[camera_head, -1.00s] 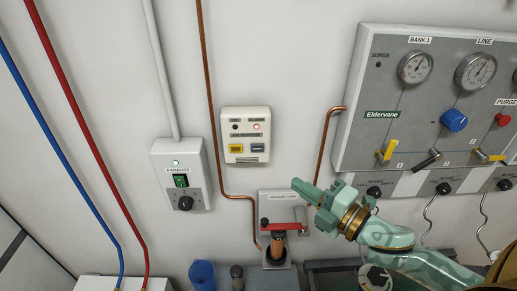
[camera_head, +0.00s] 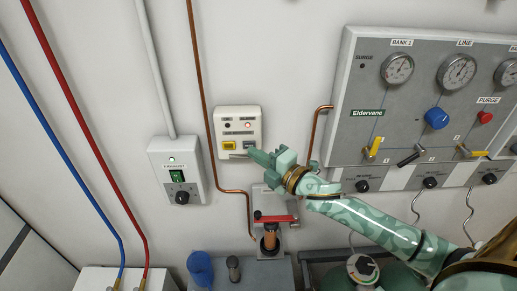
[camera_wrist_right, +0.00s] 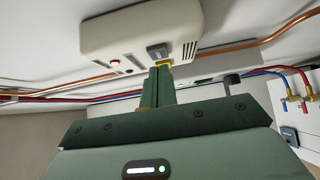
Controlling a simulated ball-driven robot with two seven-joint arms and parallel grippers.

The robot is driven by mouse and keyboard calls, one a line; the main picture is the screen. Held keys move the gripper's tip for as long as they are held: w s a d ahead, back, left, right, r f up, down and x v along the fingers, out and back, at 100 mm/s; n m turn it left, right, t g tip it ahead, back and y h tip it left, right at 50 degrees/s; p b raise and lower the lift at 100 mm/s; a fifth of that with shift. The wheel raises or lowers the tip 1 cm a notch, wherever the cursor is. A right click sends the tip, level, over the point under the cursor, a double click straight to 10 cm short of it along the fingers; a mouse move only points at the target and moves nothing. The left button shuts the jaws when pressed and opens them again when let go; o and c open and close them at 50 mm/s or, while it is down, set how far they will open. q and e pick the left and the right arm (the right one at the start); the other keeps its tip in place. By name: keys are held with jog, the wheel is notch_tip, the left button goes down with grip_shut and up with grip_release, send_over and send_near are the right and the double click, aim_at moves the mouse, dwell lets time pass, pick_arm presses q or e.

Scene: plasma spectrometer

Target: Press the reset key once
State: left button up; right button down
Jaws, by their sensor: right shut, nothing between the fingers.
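The air monitor box (camera_head: 238,124) is a white unit on the wall with a dark lamp, a lit red lamp (camera_head: 248,125), a yellow key (camera_head: 229,146) and a grey key (camera_head: 249,145). Their lettering is too small to read, so I cannot tell which is reset. My right gripper (camera_head: 253,154) is shut and empty, its tip at the lower right of the grey key in the head view. In the right wrist view the fingertips (camera_wrist_right: 161,70) lie just below the grey key (camera_wrist_right: 157,51), with a yellow patch behind them. Contact cannot be told. My left gripper is out of view.
The exhaust switch box (camera_head: 180,172) is on the wall to the left. A grey bracket with a red lever (camera_head: 275,219) stands below my right gripper. The gauge panel (camera_head: 345,135) with valves is on the right. Copper pipe (camera_head: 206,100) runs close left of the monitor box.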

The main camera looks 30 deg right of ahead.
jog(key=shift+w+d, duration=0.15)
jog(key=shift+w, duration=0.3)
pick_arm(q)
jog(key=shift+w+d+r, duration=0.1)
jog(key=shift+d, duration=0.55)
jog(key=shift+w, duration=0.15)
